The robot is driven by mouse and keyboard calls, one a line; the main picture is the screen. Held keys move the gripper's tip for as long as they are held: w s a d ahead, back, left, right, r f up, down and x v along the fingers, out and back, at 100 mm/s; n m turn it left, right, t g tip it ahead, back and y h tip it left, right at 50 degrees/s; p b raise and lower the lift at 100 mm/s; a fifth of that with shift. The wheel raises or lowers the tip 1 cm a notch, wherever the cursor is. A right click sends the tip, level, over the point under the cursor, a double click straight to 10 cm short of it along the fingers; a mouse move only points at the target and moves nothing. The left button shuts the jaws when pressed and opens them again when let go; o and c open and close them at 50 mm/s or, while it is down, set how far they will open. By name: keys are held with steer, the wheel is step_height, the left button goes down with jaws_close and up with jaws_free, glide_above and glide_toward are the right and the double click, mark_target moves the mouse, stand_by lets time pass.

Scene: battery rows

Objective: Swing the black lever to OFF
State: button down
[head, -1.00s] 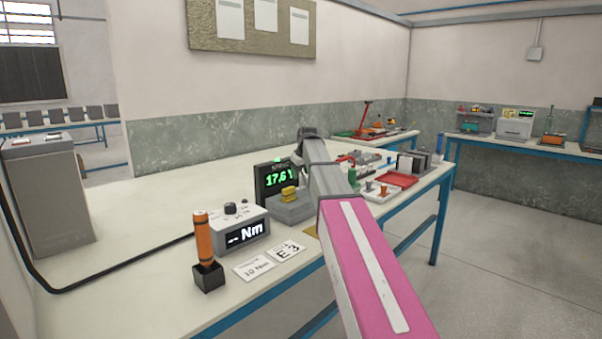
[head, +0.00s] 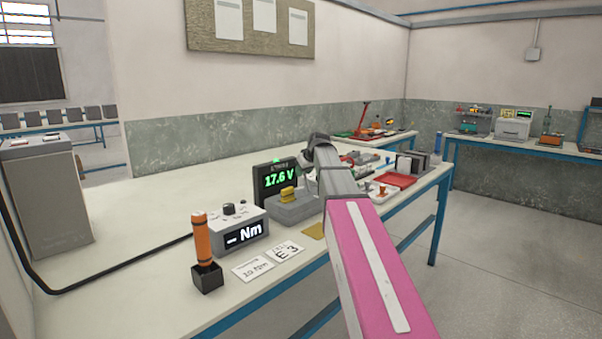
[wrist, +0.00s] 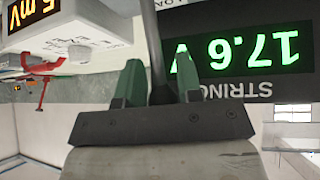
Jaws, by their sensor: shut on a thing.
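In the wrist view, a dark shaft, which looks like the black lever (wrist: 150,35), runs down between the two green fingers of my gripper (wrist: 159,72). My gripper is shut on it. The lever's far end and its pivot are out of the picture, and no OFF mark can be read. In the head view my arm hides the fingers and the lever. The string voltage display (head: 277,180) stands just left of my arm and reads 17.6 V. It shows upside down beside the fingers in the wrist view (wrist: 235,50).
On the bench (head: 150,180) stand a torque display (head: 240,228), an orange-handled tool (head: 203,240) in a black holder, a grey block with a yellow part (head: 288,194) and cards. A red tray (head: 395,180) and small parts lie right of my arm. The bench's back left is clear.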

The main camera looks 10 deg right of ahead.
steer(key=shift+s+d+r+t+y, duration=0.1)
steer(key=shift+s+d+t+y, duration=0.3)
steer(key=shift+s+t, duration=0.2)
steer(key=shift+s+d+r+t+y, duration=0.1)
steer(key=shift+s+d+t+y, duration=0.25)
steer(key=shift+s+t, duration=0.25)
steer(key=shift+s+d+f+m+t+y, duration=0.1)
steer(key=shift+s+d+m+t+y, duration=0.1)
steer(key=shift+s+d+t+y, duration=0.4)
steer(key=shift+s+d+m+t+y, duration=0.2)
steer(key=shift+s+t+y, duration=0.1)
steer(key=shift+t, duration=0.5)
steer(key=shift+s+d+f, duration=0.35)
steer(key=shift+s+d, duration=0.15)
steer(key=shift+s, duration=0.25)
steer(key=shift+s+d+f, duration=0.35)
steer(key=shift+s+d, duration=0.05)
steer(key=shift+s, duration=0.1)
steer(key=shift+f, duration=0.1)
steer(key=c, duration=0.8)
jaws_free()
